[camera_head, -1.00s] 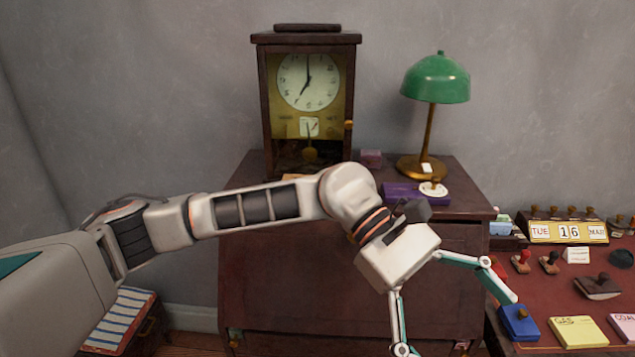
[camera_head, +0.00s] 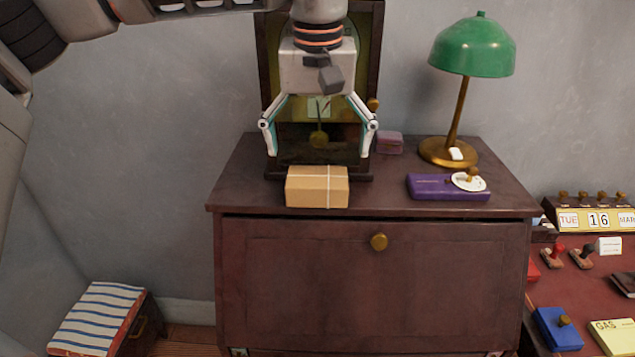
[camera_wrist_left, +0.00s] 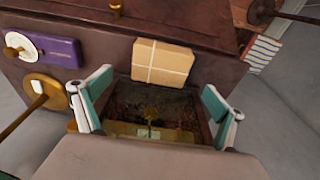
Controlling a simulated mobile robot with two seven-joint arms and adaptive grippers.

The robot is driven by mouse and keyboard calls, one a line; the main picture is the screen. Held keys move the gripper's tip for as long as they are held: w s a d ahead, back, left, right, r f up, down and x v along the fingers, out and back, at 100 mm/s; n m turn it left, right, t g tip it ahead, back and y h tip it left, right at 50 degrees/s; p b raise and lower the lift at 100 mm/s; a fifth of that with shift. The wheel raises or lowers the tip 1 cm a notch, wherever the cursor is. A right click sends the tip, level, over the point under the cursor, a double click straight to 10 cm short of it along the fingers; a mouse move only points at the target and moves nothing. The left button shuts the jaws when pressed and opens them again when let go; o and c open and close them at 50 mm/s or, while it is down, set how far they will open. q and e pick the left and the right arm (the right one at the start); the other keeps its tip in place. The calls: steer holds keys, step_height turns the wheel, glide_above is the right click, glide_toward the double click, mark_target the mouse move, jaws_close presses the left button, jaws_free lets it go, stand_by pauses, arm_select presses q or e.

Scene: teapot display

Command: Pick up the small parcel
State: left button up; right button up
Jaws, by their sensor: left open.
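The small parcel (camera_head: 317,187) is a brown box tied with white string. It lies on top of the dark wooden cabinet (camera_head: 228,188), near its front edge and in front of the clock. My left gripper (camera_head: 319,165) points down with its fingers spread wide, above and apparently behind the parcel, in front of the clock. Nothing is between the fingers. In the left wrist view the parcel (camera_wrist_left: 162,63) lies just beyond the gap between the open fingertips (camera_wrist_left: 157,86). My right gripper is not in view.
The wooden clock (camera_head: 371,60) stands right behind my left gripper. A purple box (camera_head: 430,188), a small pinkish box (camera_head: 390,143) and a green lamp (camera_head: 472,45) stand to the right. A striped stool (camera_head: 100,315) is low at left. A desk with stamps (camera_head: 600,285) is at right.

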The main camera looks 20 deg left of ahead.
mark_target(318, 176)
arm_select(q)
step_height(318, 176, down, 2)
steer(key=shift+w+f, duration=0.1)
steer(key=f, duration=0.1)
steer(key=f+b, duration=0.1)
steer(key=f, duration=0.2)
steer(key=shift+w+a+f+b, duration=0.25)
steer(key=shift+w+f+b, duration=0.05)
steer(key=shift+w+f, duration=0.1)
steer(key=shift+f, duration=0.15)
steer(key=c, duration=1.3)
